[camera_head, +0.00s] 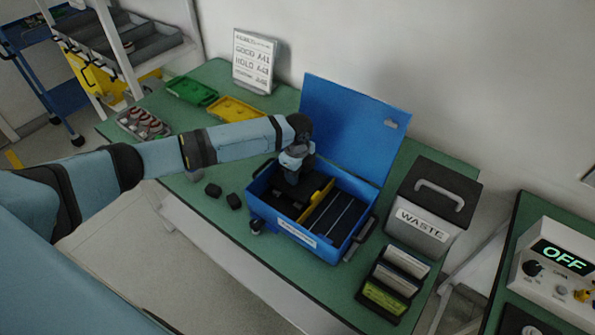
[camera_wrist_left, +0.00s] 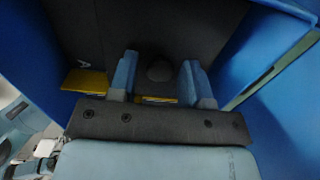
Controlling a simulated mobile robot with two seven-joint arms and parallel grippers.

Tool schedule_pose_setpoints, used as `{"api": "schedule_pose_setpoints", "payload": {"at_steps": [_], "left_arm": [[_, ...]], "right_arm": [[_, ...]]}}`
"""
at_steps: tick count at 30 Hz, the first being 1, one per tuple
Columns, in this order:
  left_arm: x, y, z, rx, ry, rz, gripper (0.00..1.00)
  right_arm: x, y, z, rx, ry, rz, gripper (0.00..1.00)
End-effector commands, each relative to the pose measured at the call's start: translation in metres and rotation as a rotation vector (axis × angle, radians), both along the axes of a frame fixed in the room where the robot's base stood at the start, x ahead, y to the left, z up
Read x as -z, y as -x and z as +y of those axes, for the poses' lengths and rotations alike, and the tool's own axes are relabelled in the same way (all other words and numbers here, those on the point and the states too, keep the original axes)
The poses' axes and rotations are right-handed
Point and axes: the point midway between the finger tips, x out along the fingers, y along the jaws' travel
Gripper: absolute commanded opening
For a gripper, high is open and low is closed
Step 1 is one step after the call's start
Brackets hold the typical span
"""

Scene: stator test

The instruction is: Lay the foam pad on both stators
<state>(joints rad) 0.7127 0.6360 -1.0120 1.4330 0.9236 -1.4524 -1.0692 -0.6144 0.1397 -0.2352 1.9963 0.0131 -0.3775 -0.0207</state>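The blue case (camera_head: 265,205) stands open on the green table, its lid raised at the back. My left gripper (camera_head: 292,176) reaches down into its left compartment. In the left wrist view its two fingers (camera_wrist_left: 160,82) are apart, either side of a dark rounded knob (camera_wrist_left: 159,68), with a narrow gap showing on each side. A dark grey sheet-like surface (camera_wrist_left: 150,25), perhaps the foam pad, spreads behind the knob; I cannot tell whether they are one piece. No stator is clearly seen in the case; the gripper hides part of that compartment. My right gripper is out of view.
A yellow divider (camera_head: 318,200) splits the case. A waste bin (camera_head: 430,210) and a card rack (camera_head: 394,280) stand to the right. A grey tray of parts (camera_head: 143,123) and green (camera_head: 192,90) and yellow (camera_head: 235,109) trays sit left.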

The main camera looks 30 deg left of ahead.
Motion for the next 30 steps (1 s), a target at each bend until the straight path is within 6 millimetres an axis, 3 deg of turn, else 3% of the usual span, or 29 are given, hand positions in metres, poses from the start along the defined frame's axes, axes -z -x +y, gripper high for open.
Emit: {"api": "schedule_pose_setpoints", "payload": {"at_steps": [10,14,30], "left_arm": [[-0.001,0.000,0.000,0.000,0.000,-0.001,0.58],[-0.011,-0.001,0.000,0.000,0.001,-0.002,0.58],[-0.120,0.000,0.000,0.001,-0.001,-0.002,0.58]], "right_arm": [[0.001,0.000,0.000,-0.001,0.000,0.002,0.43],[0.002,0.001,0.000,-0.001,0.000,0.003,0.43],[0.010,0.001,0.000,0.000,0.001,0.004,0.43]]}}
